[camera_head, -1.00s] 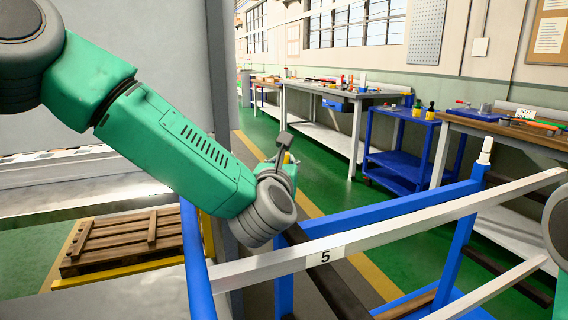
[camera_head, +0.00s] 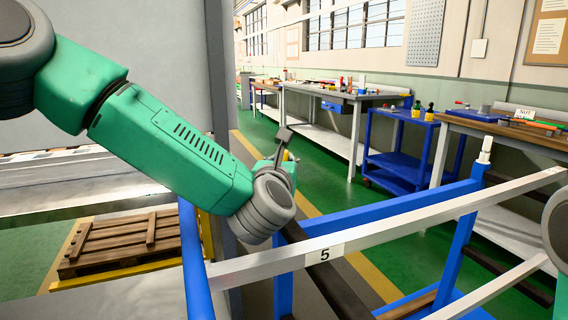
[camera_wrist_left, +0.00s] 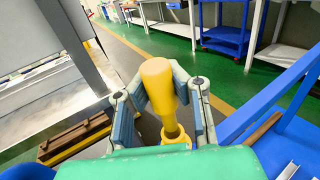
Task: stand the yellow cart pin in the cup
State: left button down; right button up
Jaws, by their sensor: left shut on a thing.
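The yellow cart pin (camera_wrist_left: 158,85) shows in the left wrist view, with a thick rounded upper part and a narrower lower part. A yellow ring-like piece (camera_wrist_left: 176,136) shows at its lower end; I cannot tell whether it belongs to the pin. My left gripper (camera_wrist_left: 157,95) is shut on the pin, with a grey finger on each side. In the head view my left gripper (camera_head: 284,157) is mostly hidden behind my wrist, with only a small bit of yellow showing. I cannot make out the cup. My right gripper is out of view.
A blue and white cart frame (camera_head: 375,235) marked 5 stands close in front. A white-topped post (camera_head: 485,150) rises at its far right corner. A wooden pallet (camera_head: 125,240) lies at left. Workbenches (camera_head: 340,95) and a blue trolley (camera_head: 400,150) line the wall beyond green floor.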

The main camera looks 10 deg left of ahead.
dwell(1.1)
pick_arm(q)
jog(key=shift+f+b, duration=1.95)
jog(key=shift+b, duration=0.2)
dwell(0.3)
jog(key=shift+w+b, duration=0.1)
jog(key=shift+b, duration=0.45)
dwell(0.7)
dwell(0.5)
jog(key=c, duration=1.6)
grip_release()
